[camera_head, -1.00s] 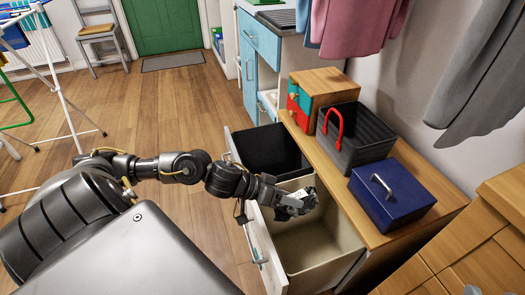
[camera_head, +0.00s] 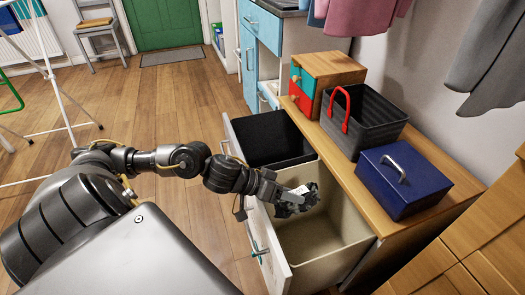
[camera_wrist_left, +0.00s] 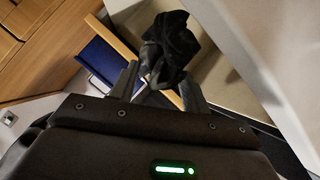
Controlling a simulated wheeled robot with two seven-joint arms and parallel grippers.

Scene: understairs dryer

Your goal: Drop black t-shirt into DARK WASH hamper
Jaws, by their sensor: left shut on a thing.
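A crumpled black t-shirt (camera_wrist_left: 170,45) is pinched between the fingers of my left gripper (camera_wrist_left: 160,88) in the left wrist view. In the head view my left gripper (camera_head: 300,199) is over the beige bin (camera_head: 335,225), near its left side. The cloth shows there only as a small dark bunch at the fingertips. A black bin (camera_head: 268,138) stands just behind the beige one in the same pull-out unit. I cannot read any label on either bin. My right gripper is out of view.
The wooden counter (camera_head: 440,212) runs along the right with a dark blue box (camera_head: 403,180), a black basket with a red handle (camera_head: 368,118) and a small drawer chest (camera_head: 318,82). The pull-out's white front panel (camera_head: 268,245) stands left of the bins. Clothes hang at upper right.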

